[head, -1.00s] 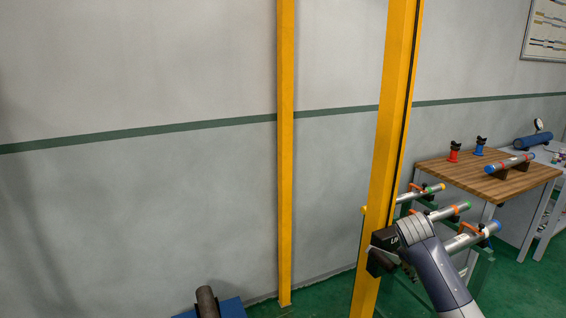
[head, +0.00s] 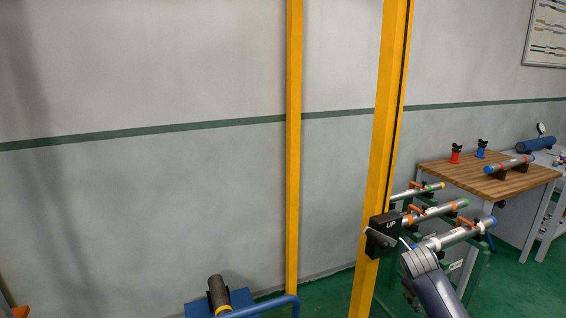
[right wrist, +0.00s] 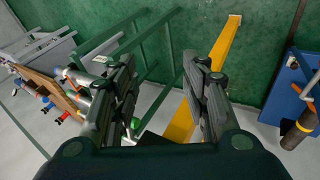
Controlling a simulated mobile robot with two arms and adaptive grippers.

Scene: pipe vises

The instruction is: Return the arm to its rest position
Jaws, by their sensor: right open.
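My right arm comes in at the lower right of the head view, its grey and dark blue wrist in front of the pipe rack. In the head view the wrist mostly hides the right gripper's fingers. In the right wrist view my right gripper (right wrist: 164,78) is open, its two dark fingers wide apart with nothing between them. Behind the gap lie a yellow post (right wrist: 213,75) and green floor. My left gripper is not in view.
A black box marked UP (head: 382,232) sits on the front yellow post (head: 388,130), close left of my wrist. Several pipes (head: 425,212) rest on the green rack. A wooden table (head: 490,178) stands right. A blue vise (head: 238,299) with a dark pipe stands lower left.

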